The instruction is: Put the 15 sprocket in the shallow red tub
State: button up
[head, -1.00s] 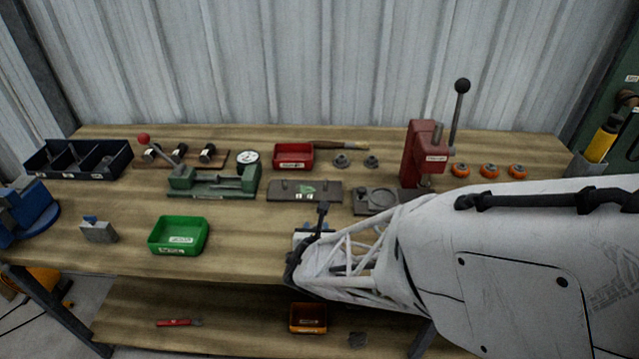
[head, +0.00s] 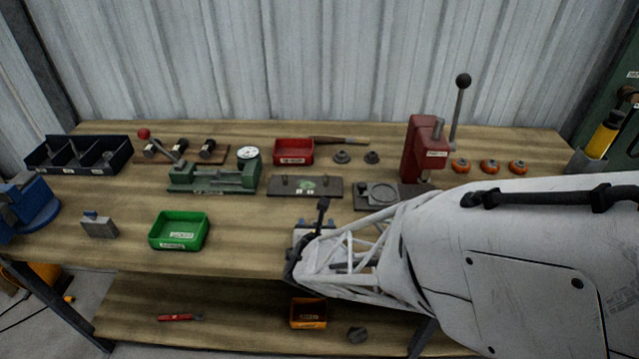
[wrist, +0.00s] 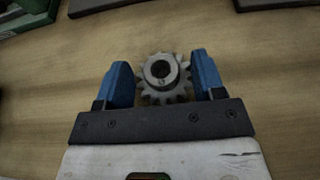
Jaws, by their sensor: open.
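A grey toothed sprocket (wrist: 165,78) with a raised hub and centre bore lies on the wooden bench in the wrist view. It sits between the two blue fingers of my gripper (wrist: 164,82), with a gap visible on both sides. My gripper is open. No number can be read on the sprocket. In the head view my gripper (head: 314,226) is low over the front middle of the bench, and my arm hides the sprocket there. The red tub (head: 293,158) stands at the back middle of the bench, with a label on its front.
A dark plate (head: 290,192) and a fixture plate (head: 365,203) lie between my gripper and the red tub. A green tub (head: 165,243) stands at left. Two grey parts (head: 342,157) sit right of the red tub, near a red press (head: 420,150).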

jog(key=v, duration=1.1)
jog(key=shift+s, duration=0.2)
jog(key=shift+r, duration=0.15)
dwell(0.6)
jog(key=s+d+r+m+g+h, duration=0.1)
jog(key=d+r+m+g+h, duration=0.3)
jog(key=d+m, duration=0.6)
jog(key=s+d+r+m+g+h, duration=0.2)
jog(key=d+r+m+g+h, duration=0.1)
jog(key=d+r+m, duration=0.5)
jog(key=s+d+r+m+g+y, duration=0.3)
jog(key=s+r+m+y, duration=0.4)
jog(key=m, duration=1.1)
jog(key=shift+s+d+r+g, duration=0.2)
jog(key=shift+s+r+g, duration=0.25)
jog(key=shift+s, duration=0.3)
jog(key=shift+o, duration=0.4)
jog(key=shift+f, duration=0.1)
